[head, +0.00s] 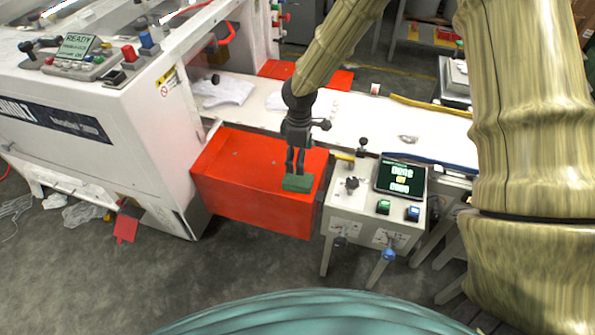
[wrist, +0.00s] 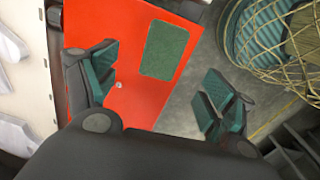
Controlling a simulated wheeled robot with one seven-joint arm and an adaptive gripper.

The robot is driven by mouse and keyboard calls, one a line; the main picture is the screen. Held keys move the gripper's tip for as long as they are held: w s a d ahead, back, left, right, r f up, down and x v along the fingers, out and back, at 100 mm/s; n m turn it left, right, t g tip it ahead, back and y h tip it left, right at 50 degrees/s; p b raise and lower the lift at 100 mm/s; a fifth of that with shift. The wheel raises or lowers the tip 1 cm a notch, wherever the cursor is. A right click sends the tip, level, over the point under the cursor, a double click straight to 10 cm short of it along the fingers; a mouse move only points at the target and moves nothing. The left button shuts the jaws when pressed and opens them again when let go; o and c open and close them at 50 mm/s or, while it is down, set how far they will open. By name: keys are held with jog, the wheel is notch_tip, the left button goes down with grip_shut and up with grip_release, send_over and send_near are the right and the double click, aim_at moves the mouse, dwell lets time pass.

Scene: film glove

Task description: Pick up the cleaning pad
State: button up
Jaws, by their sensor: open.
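The cleaning pad (head: 297,183) is a small dark green block on top of the red box, near its right front side. In the wrist view the pad (wrist: 164,50) shows as a green rectangle lying flat on the red surface, beyond and between the fingers. My gripper (head: 295,172) is right above or at the pad in the head view. In the wrist view my gripper (wrist: 160,95) is open, its fingers wide apart with nothing between the tips. I cannot tell the exact height of the fingertips over the pad.
The red box (head: 235,185) stands between a large white machine (head: 130,135) on the left and a control box with a screen (head: 375,205) close on the right. A white conveyor bed (head: 400,130) runs behind. Grey floor (head: 270,270) lies in front.

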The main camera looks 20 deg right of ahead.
jog(key=shift+a+f, duration=0.15)
jog(key=shift+f, duration=0.25)
jog(key=p, duration=0.1)
send_over(298, 178)
jog(key=f, duration=0.2)
jog(key=d+f, duration=0.1)
jog(key=f, duration=0.1)
jog(key=shift+s+a+f+p, duration=0.1)
jog(key=shift+a+f+p, duration=0.2)
jog(key=shift+f+p, duration=0.4)
jog(key=f, duration=0.1)
jog(key=f+p, duration=0.1)
jog(key=shift+a+f, duration=0.25)
jog(key=shift+f, duration=0.85)
jog(key=shift+c, duration=0.2)
jog(key=c, duration=0.7)
